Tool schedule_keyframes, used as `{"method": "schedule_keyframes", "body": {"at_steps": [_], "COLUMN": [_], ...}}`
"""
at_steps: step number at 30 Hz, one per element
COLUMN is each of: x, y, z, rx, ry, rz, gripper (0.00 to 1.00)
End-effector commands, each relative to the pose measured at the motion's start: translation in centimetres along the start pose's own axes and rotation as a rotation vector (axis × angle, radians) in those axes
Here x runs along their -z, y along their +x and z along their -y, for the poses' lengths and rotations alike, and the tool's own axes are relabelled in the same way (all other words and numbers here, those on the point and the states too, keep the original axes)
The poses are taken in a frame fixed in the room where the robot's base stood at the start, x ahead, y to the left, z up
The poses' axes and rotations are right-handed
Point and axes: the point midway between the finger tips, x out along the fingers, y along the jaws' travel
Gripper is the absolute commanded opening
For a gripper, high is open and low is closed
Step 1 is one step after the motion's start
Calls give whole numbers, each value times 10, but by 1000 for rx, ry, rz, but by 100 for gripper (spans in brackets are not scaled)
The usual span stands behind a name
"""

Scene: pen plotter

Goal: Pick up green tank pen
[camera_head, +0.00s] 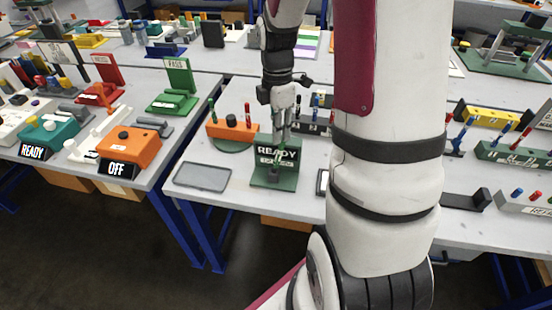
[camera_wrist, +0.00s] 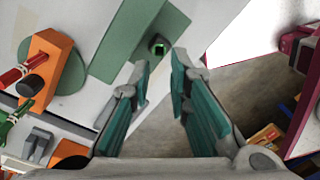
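My gripper (camera_head: 281,136) hangs over the green plotter stand (camera_head: 287,180) with the READY sign. In the wrist view its two teal-padded fingers (camera_wrist: 160,66) are apart, with nothing between them. Beyond the fingertips, a small dark block with a green square top (camera_wrist: 158,45) sits on the green base; I cannot tell whether it is a pen. An orange rack (camera_head: 233,131), behind and left of the stand, holds a green pen (camera_head: 211,109) and a red pen (camera_head: 247,112). The wrist view shows the rack (camera_wrist: 54,62) and the green pen (camera_wrist: 14,121) at left, away from my fingers.
A grey flat tray (camera_head: 203,177) lies left of the stand near the table edge. A green rack with pens (camera_head: 513,152) stands at right. My arm hides much of the table's middle. A gap separates this table from the left one, with an orange OFF device (camera_head: 127,146).

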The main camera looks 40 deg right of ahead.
Motion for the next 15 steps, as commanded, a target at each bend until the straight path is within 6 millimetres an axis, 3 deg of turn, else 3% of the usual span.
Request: {"method": "schedule_keyframes", "body": {"at_steps": [8,15], "x": [0,-2], "y": [21,54], "z": [0,-1], "rx": [2,2], "ry": [0,0], "rz": [-1,0], "gripper": [17,17]}}
